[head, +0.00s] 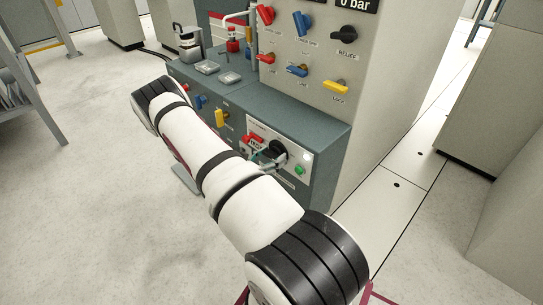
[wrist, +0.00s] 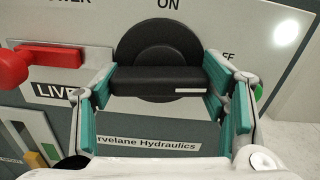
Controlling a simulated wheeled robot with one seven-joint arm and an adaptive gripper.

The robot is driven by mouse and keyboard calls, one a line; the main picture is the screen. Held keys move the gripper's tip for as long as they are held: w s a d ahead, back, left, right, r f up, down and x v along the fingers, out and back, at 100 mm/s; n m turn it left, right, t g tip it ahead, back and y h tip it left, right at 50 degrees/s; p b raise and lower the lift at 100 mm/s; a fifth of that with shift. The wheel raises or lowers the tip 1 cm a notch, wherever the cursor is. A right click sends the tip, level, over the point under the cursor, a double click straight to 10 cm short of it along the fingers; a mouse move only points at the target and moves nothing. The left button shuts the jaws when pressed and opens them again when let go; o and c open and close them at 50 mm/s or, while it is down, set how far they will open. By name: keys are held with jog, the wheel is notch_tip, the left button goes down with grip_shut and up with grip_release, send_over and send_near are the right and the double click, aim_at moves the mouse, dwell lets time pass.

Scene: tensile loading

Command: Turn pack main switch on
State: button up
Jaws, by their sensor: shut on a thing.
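The main switch (wrist: 165,45) is a round black rotary knob with a bar handle on a light panel, below the label ON. Its bar lies level in the wrist view, with a white mark at its right end, on the side of a partly hidden label reading "FF". My gripper (wrist: 158,88) is shut on the switch, with teal finger pads at the left and right ends of the bar. In the head view the black switch (head: 276,148) shows at the front of the teal-grey console, with my gripper (head: 266,158) at it.
A red lever (wrist: 58,57) marked LIVE sits left of the switch. A green button (head: 299,170) is at its lower right. Several coloured valve handles, such as a yellow one (head: 337,86), are on the upright panel above. Open floor (head: 90,170) lies to the left.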

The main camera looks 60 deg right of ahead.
jog(key=n+p, duration=0.1)
jog(key=n, duration=0.3)
jog(key=n+p, duration=0.1)
jog(key=n, duration=0.8)
jog(key=shift+p, duration=0.4)
jog(key=shift+n, duration=2)
jog(key=o, duration=1.2)
jog(key=shift+c, duration=0.2)
jog(key=shift+a, duration=0.15)
jog(key=v, duration=1.1)
jog(key=shift+a, duration=0.4)
jog(key=shift+f, duration=0.1)
